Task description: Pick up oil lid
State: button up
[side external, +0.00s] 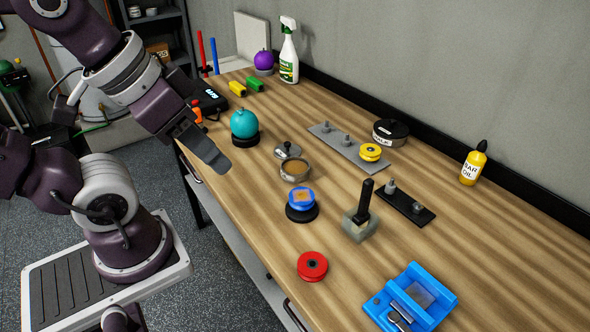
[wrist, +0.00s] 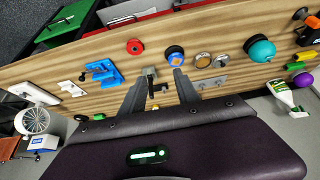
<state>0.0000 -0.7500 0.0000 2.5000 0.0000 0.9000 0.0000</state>
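A small grey metal lid with a knob (side external: 287,150) lies on the workbench, beside a round metal tin with tan contents (side external: 295,171); it looks like the oil lid. In the wrist view the lid (wrist: 220,60) and the tin (wrist: 202,60) sit right of the fingers. A yellow bottle marked BAR OIL (side external: 472,166) with a dark cap (side external: 481,146) stands at the back right. My gripper (side external: 217,160) is above the bench's left edge, left of the lid and apart from it. In the wrist view my gripper (wrist: 159,75) has its fingers spread, holding nothing.
Near the lid are a teal ball (side external: 244,124) on a black base, a blue round piece (side external: 302,200) and a grey plate with pegs (side external: 345,146). A black-handled block (side external: 360,220), red disc (side external: 312,266) and blue vise (side external: 411,298) stand nearer the front. Bare wood (side external: 450,250) lies at right.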

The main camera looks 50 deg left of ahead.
jog(key=shift+o, duration=0.2)
jog(key=o, duration=1.3)
jog(key=w+a+r+n+g, duration=0.1)
jog(key=w+a+n, duration=0.15)
jog(key=w, duration=0.25)
jog(key=w+a+r+n, duration=0.1)
jog(key=w+r+n, duration=0.15)
jog(key=w, duration=0.35)
jog(key=n+g, duration=0.5)
jog(key=n, duration=1.1)
send_over(287, 143)
jog(key=f, duration=2.2)
jog(key=shift+w+d+f, duration=0.15)
jog(key=shift+w+f, duration=0.1)
jog(key=shift+f, duration=0.15)
notch_tip(287, 143, down, 7)
jog(key=shift+s+f, duration=0.15)
jog(key=shift+f, duration=0.05)
